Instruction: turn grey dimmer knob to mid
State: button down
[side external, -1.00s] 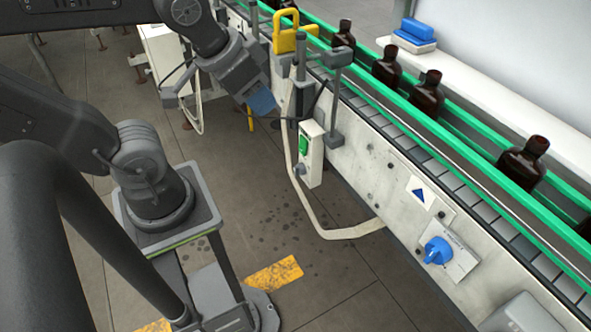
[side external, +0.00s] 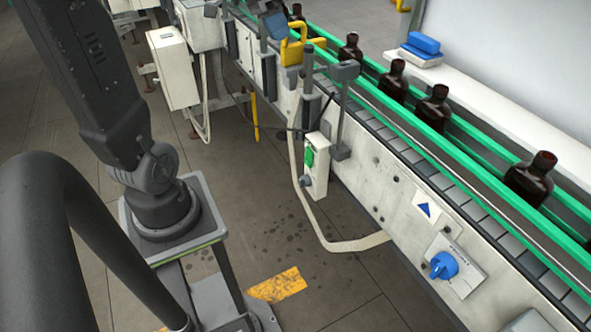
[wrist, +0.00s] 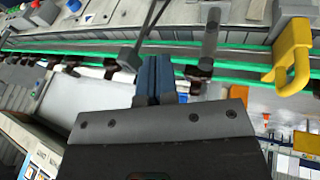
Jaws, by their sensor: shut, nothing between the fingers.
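The grey dimmer knob (side external: 305,181) appears as a small round knob low on the pale control box (side external: 316,170), below a green button (side external: 309,157), in the side view. Its pointer setting is too small to read. My gripper (side external: 275,25) is at the top of the side view, beside the yellow handle and well above and away from the knob; most of it is cut off. In the wrist view my gripper's blue fingers (wrist: 155,68) are together and hold nothing. I cannot make out the grey knob in the wrist view.
A yellow handle (side external: 293,46) stands close to my gripper and also shows in the wrist view (wrist: 291,58). Grey posts (side external: 341,102) rise by the control box. Brown bottles (side external: 529,180) stand between green rails. A blue knob (side external: 443,265) is farther right.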

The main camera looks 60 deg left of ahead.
jog(key=a+t+h, duration=0.1)
jog(key=a+h, duration=0.1)
jog(key=a, duration=0.7)
send_near(304, 182)
notch_tip(304, 182, down, 6)
jog(key=w+a, duration=0.2)
jog(key=d, duration=0.3)
jog(key=shift+w+d+r, duration=0.2)
jog(key=shift+w+d, duration=0.05)
jog(key=shift+d, duration=0.05)
